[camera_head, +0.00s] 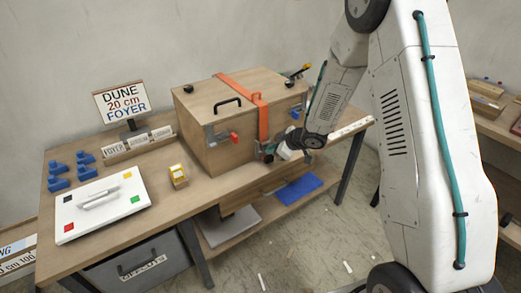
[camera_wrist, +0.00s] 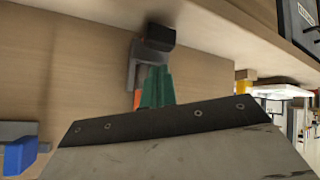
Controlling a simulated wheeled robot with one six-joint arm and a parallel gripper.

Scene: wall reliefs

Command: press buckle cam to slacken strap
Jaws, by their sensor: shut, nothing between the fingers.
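A wooden box (camera_head: 225,108) stands on the bench with an orange strap (camera_head: 262,122) running over its lid and down its front. My gripper (camera_head: 268,150) is at the strap's lower end on the box front, its green fingers together and empty. In the wrist view my gripper's fingers (camera_wrist: 156,88) point at a grey buckle (camera_wrist: 137,60) with a black cam end (camera_wrist: 160,35). The fingers overlap the buckle in the picture; whether they touch it I cannot tell. A bit of orange strap (camera_wrist: 137,98) shows beside the fingers; the rest is hidden.
A red-tipped latch (camera_head: 233,137) sits left of the strap; a blue-tipped latch (camera_wrist: 18,155) shows in the wrist view.

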